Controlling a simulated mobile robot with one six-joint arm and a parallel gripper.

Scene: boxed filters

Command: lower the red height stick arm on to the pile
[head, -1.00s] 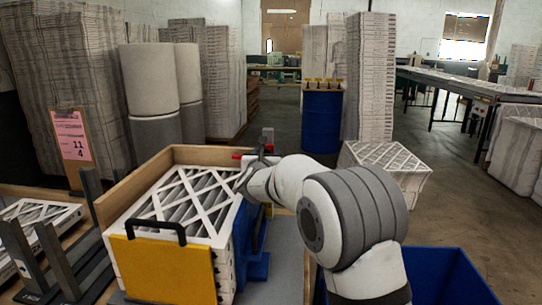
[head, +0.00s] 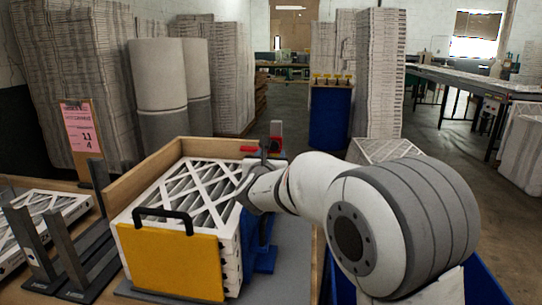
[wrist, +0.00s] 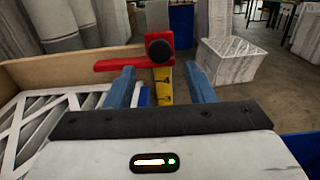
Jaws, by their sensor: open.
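The red height stick arm (wrist: 122,64) juts level to the left in the wrist view, with a black round knob (wrist: 159,50) on its red block. A yellow marked stick (wrist: 164,84) runs below the block. In the head view the red arm (head: 249,149) shows small beyond the far right corner of the pile of filters (head: 182,187), higher than its top. My gripper (wrist: 160,69) is open, its blue fingers to either side of the stick, just short of the knob and holding nothing. Whether a finger touches the stick cannot be told.
A wooden-walled bay (head: 140,170) surrounds the pile's back and left. A yellow plate (head: 172,262) with a black handle stands at its front. Dark metal uprights (head: 65,250) stand at left, a blue bin (head: 482,285) at lower right. A boxed filter stack (wrist: 232,62) stands behind.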

